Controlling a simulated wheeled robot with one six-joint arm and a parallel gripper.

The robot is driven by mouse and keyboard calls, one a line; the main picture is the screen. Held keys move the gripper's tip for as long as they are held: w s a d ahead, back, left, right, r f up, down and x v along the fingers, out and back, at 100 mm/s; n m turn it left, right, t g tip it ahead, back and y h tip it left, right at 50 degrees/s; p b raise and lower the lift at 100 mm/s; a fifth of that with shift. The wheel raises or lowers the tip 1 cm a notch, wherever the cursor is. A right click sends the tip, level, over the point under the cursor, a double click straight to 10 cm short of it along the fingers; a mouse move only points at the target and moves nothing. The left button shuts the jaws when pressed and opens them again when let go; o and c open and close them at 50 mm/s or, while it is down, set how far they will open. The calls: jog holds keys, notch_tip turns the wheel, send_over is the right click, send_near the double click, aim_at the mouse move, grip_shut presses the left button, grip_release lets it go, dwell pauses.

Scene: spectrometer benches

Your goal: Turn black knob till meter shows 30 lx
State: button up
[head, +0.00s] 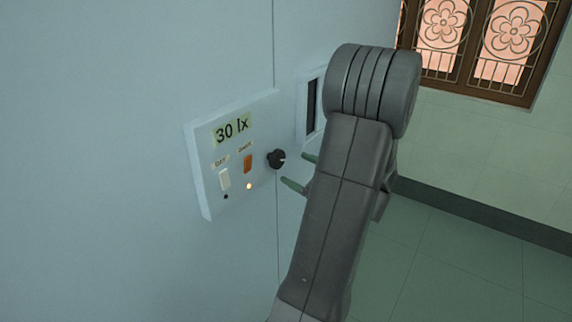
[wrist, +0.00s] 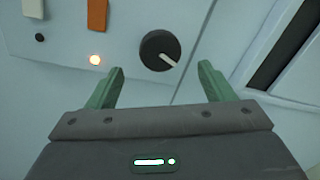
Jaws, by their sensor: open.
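The black knob (head: 276,158) sits on the right part of a pale control panel (head: 209,190) on the wall. In the wrist view the knob (wrist: 160,50) has a white pointer line aimed to the lower right. The meter (head: 232,128) at the panel's top reads "30 lx". My gripper (head: 299,170) is open, its two green fingers apart and empty, just right of the knob in the head view. In the wrist view the fingertips (wrist: 160,70) lie to either side below the knob and do not appear to touch it.
A white switch (head: 224,180) and an orange switch (head: 248,164) sit left of the knob, with a lit lamp (head: 249,186) below the orange one. A dark slot (head: 312,105) in a pale frame is to the right. A window (head: 480,45) is beyond.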

aim_at(280, 161)
jog(key=v, duration=0.7)
jog(key=shift+w+a, duration=0.15)
jog(key=x, duration=1.3)
jog(key=shift+w+a, duration=0.1)
jog(key=shift+a, duration=0.1)
jog(key=shift+w+a+r+p, duration=0.1)
jog(key=shift+p, duration=0.2)
jog(key=shift+f+b, duration=0.25)
jog(key=shift+b, duration=0.15)
